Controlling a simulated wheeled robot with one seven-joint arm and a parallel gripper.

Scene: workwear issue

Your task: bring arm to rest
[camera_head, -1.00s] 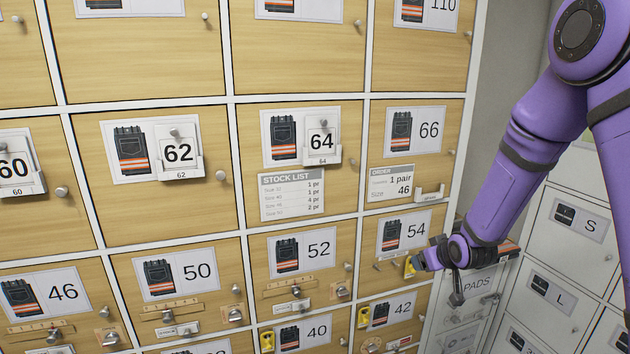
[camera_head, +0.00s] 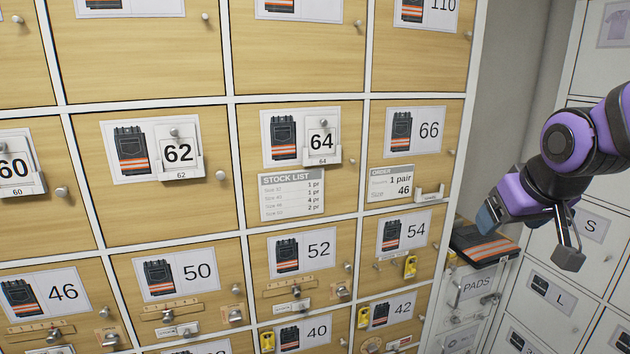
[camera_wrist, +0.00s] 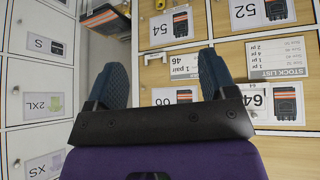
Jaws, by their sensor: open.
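My gripper (camera_head: 528,238) is open and empty. It hangs in free space to the right of the wooden lockers, in front of the white cabinet. In the wrist view its two blue-grey finger pads (camera_wrist: 163,72) stand wide apart with nothing between them. My purple arm comes in from the right edge. A yellow tag-like piece (camera_head: 410,266) is on the locker door marked 54 (camera_head: 388,240), apart from my gripper.
Folded dark workwear with orange stripes (camera_head: 484,243) lies on the low unit marked PADS (camera_head: 478,287), just below and left of my gripper. White lockers with size labels (camera_head: 553,290) stand at the right. The wooden doors at left carry knobs and card holders.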

